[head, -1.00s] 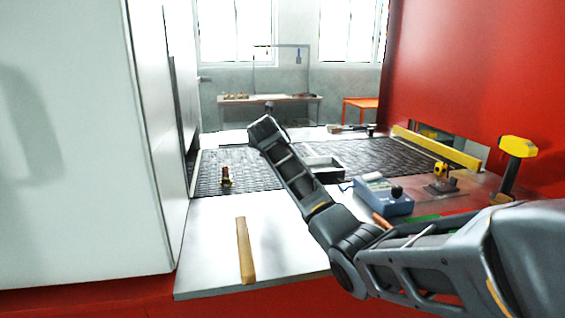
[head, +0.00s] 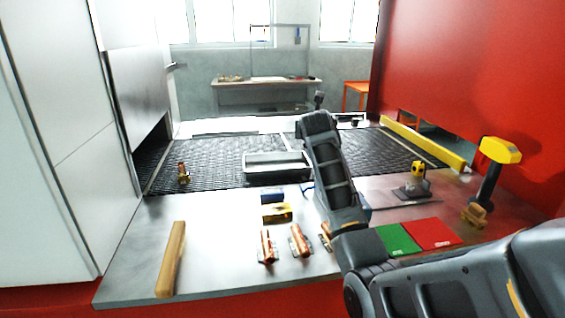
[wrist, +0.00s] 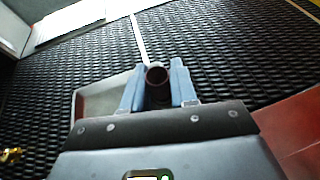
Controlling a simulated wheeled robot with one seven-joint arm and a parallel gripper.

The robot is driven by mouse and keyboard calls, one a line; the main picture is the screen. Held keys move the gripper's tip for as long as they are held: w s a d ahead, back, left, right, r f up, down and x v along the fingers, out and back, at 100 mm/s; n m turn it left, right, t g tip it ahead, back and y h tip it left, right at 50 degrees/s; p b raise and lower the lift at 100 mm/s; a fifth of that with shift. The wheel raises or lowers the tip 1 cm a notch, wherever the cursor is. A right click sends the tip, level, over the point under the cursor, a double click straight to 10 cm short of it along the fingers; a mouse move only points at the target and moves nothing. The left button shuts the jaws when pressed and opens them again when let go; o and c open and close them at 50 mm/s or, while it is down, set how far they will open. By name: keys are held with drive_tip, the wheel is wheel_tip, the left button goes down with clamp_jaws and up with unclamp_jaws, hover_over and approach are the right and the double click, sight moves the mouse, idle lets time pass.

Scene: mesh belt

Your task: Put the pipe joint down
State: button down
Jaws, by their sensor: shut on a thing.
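In the wrist view my gripper (wrist: 157,67) is shut on the pipe joint (wrist: 155,78), a dark reddish-brown tube with its round open end showing between the two blue-grey fingers. The joint and fingers are seen against the black mesh belt (wrist: 230,75). I cannot tell how high the joint is above it. A grey tray (wrist: 87,105) lies beside and partly behind the left finger. In the head view my arm hides the gripper and the joint. There the mesh belt (head: 222,160) crosses behind the counter, with the grey tray (head: 277,174) on it.
A small copper-coloured piece (head: 184,174) stands on the belt at left.

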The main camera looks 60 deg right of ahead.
drive_tip(key=w+a+f, duration=0.1)
drive_tip(key=w+f, duration=0.1)
drive_tip(key=w, duration=0.1)
drive_tip(key=w+a+f, duration=0.1)
drive_tip(key=w+f, duration=0.1)
drive_tip(key=w, duration=0.1)
drive_tip(key=w+a+f, duration=0.1)
drive_tip(key=w+f, duration=0.1)
drive_tip(key=w, duration=0.1)
drive_tip(key=shift+w, duration=0.35)
drive_tip(key=shift+w+f, duration=0.1)
drive_tip(key=shift+f, duration=1.95)
drive_tip(key=shift+f, duration=0.1)
drive_tip(key=c, duration=0.9)
unclamp_jaws()
drive_tip(key=shift+a, duration=0.2)
drive_tip(key=v, duration=1.2)
drive_tip(key=shift+d+p, duration=0.15)
drive_tip(key=shift+p, duration=0.15)
